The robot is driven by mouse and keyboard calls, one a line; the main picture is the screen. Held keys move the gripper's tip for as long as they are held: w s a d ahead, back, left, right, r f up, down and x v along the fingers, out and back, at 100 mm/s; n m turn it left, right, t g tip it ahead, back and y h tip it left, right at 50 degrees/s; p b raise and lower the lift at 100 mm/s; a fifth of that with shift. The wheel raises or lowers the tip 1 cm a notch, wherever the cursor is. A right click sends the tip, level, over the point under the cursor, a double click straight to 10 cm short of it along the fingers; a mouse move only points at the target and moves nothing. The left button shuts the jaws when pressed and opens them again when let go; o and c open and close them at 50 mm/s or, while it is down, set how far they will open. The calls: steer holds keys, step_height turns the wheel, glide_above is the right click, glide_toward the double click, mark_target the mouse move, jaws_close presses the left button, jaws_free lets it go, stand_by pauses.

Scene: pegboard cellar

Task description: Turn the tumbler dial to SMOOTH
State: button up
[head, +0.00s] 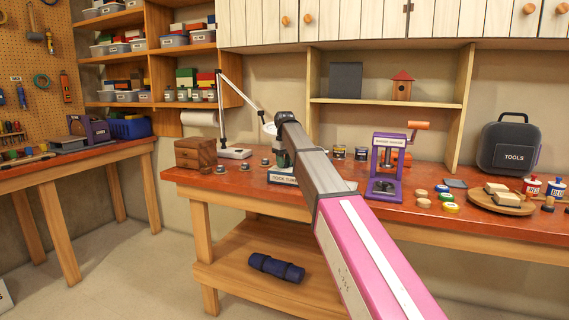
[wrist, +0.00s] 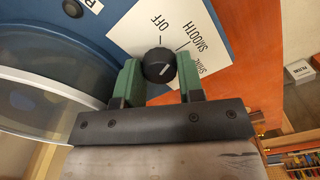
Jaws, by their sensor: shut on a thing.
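The black tumbler dial (wrist: 158,64) is in the wrist view, on a white label plate (wrist: 138,32) marked OFF, SMOOTH and a partly covered word starting "SHIN". A short pale mark shows on the lower right of the dial's face, slanting toward the right; I cannot tell exactly which setting it meets. My gripper (wrist: 160,82) has its green fingers on either side of the dial, shut on it. In the head view the rock tumbler (head: 283,178) stands on the red-brown bench, mostly hidden behind my arm; the dial is hidden there.
A wooden box (head: 195,153) and a white lamp (head: 234,153) stand left of the tumbler. A purple press (head: 386,165) stands to the right, with small jars (head: 338,152) behind. A shelf (head: 385,102) hangs above the bench.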

steer(key=o, duration=0.6)
steer(key=shift+o, duration=0.2)
steer(key=shift+r, duration=0.15)
steer(key=shift+r, duration=3.65)
